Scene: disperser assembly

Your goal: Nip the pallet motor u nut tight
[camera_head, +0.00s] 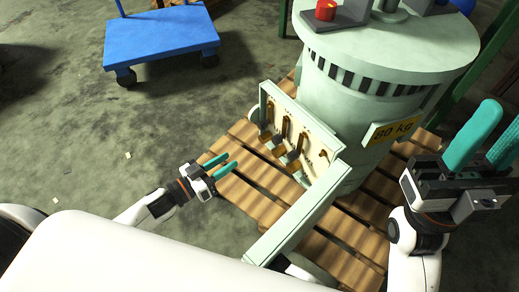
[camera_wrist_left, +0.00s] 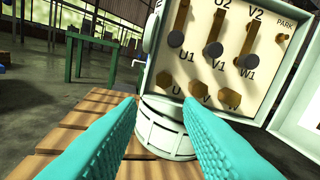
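The motor's open terminal box (camera_head: 300,130) faces my left gripper. In the left wrist view its cream panel (camera_wrist_left: 225,72) has a lower row of brass hex nuts. The U nut (camera_wrist_left: 165,79) is the leftmost, with the V nut (camera_wrist_left: 197,89) and W nut (camera_wrist_left: 229,100) to its right. Whether the U nut is tight cannot be told. My left gripper (camera_head: 231,160) is open and empty, apart from the box and left of it, its teal fingers pointing towards it. My right gripper (camera_head: 503,113) is open and empty, right of the motor, fingers up.
The green motor (camera_head: 365,75) stands on a wooden pallet (camera_head: 245,190). The box's open cover (camera_head: 305,215) sticks out towards me, right of the panel. Bars with dark round ends (camera_wrist_left: 214,49) sit above the nuts. A blue cart (camera_head: 160,35) stands at the back left on free floor.

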